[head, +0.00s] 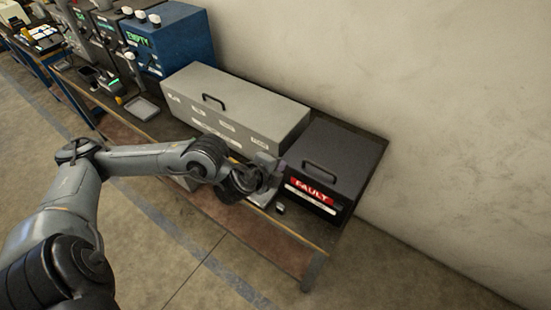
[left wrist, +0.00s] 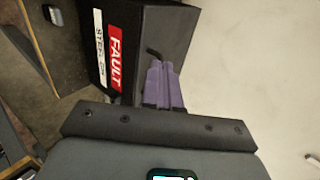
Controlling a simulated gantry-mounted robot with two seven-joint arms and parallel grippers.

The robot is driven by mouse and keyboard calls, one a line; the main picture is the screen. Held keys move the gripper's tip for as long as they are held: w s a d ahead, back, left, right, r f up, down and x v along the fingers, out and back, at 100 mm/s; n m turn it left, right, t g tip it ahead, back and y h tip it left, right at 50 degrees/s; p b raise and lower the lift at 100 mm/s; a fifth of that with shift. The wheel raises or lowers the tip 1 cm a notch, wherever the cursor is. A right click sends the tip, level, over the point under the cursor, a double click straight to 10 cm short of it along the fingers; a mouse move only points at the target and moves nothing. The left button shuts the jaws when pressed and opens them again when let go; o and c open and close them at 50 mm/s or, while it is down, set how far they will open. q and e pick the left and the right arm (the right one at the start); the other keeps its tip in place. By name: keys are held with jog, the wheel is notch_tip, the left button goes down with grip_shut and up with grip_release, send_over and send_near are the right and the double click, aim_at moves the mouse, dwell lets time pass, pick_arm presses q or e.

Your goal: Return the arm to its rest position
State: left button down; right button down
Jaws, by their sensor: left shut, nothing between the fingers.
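My left arm reaches in from the left in the head view. Its gripper (head: 268,163) is over the bench between the long grey case and the black box marked FAULT (head: 316,190). In the left wrist view the two purple fingers of my left gripper (left wrist: 164,66) lie side by side, shut and empty. Behind them the black box (left wrist: 170,22) shows its red FAULT label, and its handle is partly hidden by the fingers. I cannot tell whether the fingers touch the box. My right gripper is in neither view.
The long grey case (head: 235,100) with a handle stands on the bench against the wall. A blue machine (head: 168,42) reading EMPTY and a small grey tray (head: 141,108) are farther left. A small object (head: 280,208) lies near the bench's front edge. The floor in front is clear.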

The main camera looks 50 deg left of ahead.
pick_arm(q)
jog(key=s+d+f+n+g+h, duration=0.2)
jog(key=s+d+f+n, duration=0.1)
jog(key=s+d+f, duration=0.4)
jog(key=s+d+f+n+g+h, duration=0.1)
jog(key=s+d+f+n+h, duration=0.15)
jog(key=s+d+f, duration=0.45)
jog(key=s+n+g+y, duration=0.2)
jog(key=s+n+g, duration=0.25)
jog(key=n, duration=0.35)
notch_tip(320, 180, up, 24)
jog(key=p, duration=2.4)
jog(key=shift+s+a+f, duration=0.2)
jog(key=shift+s+f, duration=0.05)
jog(key=shift+t+h, duration=0.25)
